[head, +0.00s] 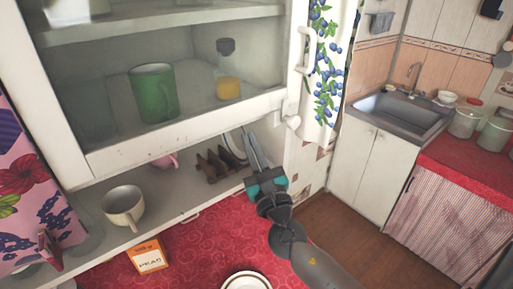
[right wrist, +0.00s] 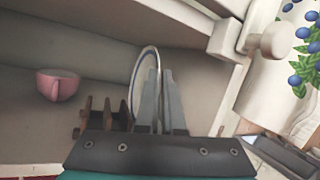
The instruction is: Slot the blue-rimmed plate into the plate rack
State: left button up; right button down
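The blue-rimmed plate (right wrist: 139,82) stands upright on edge in the right wrist view, seen nearly edge-on. In the head view it shows partly (head: 235,147) behind my right gripper (head: 251,150). The fingers of my right gripper (right wrist: 161,100) are close together on the plate's near edge. The wooden plate rack (head: 214,166) is on the low shelf under the cabinet, just left of the plate. It also shows in the right wrist view (right wrist: 100,118), partly hidden by the gripper. Whether the plate touches the rack or shelf, I cannot tell. My left gripper is not in view.
An orange box (head: 148,256) and a pale dish (head: 246,281) are on the red counter.

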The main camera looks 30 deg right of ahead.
jog(key=shift+w+a, duration=0.15)
jog(key=shift+w, duration=1.05)
jog(key=shift+f+b, duration=0.75)
jog(key=shift+b, duration=0.05)
jog(key=c, duration=1)
grip_release()
jog(key=shift+o, duration=0.2)
jog(key=shift+f, duration=0.1)
jog(key=b+v, duration=0.5)
jog(key=v, duration=1)
jog(key=shift+b, duration=0.3)
